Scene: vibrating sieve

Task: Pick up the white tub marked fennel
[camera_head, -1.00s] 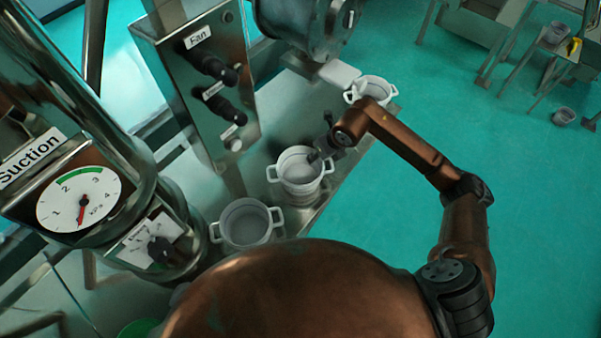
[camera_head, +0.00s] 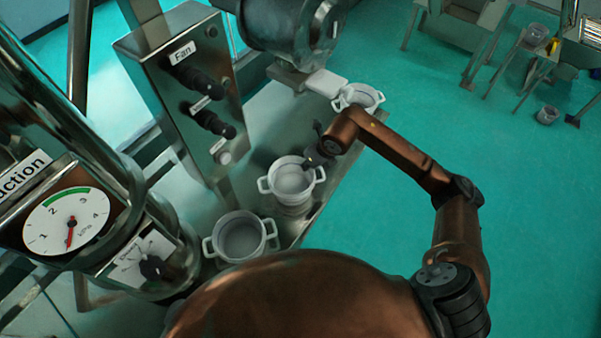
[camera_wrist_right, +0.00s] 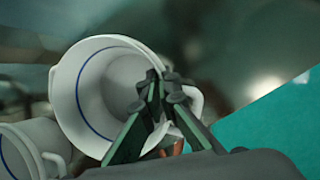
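A white two-handled tub (camera_head: 291,181) is the middle one of a row of white tubs on a metal bench; no fennel marking is readable. In the right wrist view the same tub (camera_wrist_right: 98,88) shows its open mouth and a blue line inside. My right gripper (camera_head: 310,161) is at its right rim. In the right wrist view the fingers (camera_wrist_right: 161,88) are close together near a handle, with the tub's thin wall apparently between them. The fingertips partly hide the rim. My left gripper is out of view.
Another white tub (camera_head: 240,238) stands nearer on the left, and one (camera_head: 358,97) stands farther back on the right. A control panel (camera_head: 185,100) with knobs and a suction gauge (camera_head: 68,222) are on the left. The green floor (camera_head: 420,130) at right is open.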

